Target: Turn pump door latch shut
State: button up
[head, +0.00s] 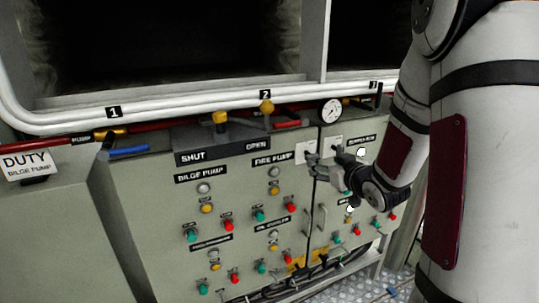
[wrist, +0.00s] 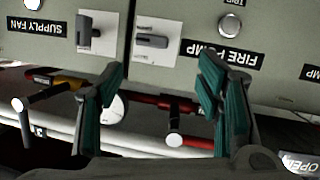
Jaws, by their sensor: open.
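The pump door latch (wrist: 152,41) is a grey handle on a white plate beside the FIRE PUMP label in the wrist view. Its handle lies sideways in that picture. In the head view its plate (head: 306,148) shows just left of the door seam, with my gripper partly over it. My gripper (head: 322,162) is at the cabinet front by the latches. In the wrist view my gripper (wrist: 162,65) is open, its two teal-padded fingers apart, with the latch just beyond and between the tips. I see no contact.
A second latch (wrist: 90,34) on a white plate sits left of the seam in the wrist view, near the SUPPLY FAN label. A gauge (head: 331,111) and red pipes run above the panel. Buttons (head: 260,216) and grey door handles (head: 315,222) lie below.

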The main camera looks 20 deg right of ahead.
aim_at(315, 159)
notch_tip(315, 159, down, 4)
jog(key=s+d+r+t+y+p, duration=0.1)
jog(key=s+d+t+y, duration=0.1)
jog(key=s+d+t, duration=0.1)
jog(key=w, duration=1.4)
jog(key=shift+a+f, duration=0.2)
jog(key=shift+a, duration=0.1)
jog(key=shift+c, duration=0.6)
jog(key=c, duration=1.1)
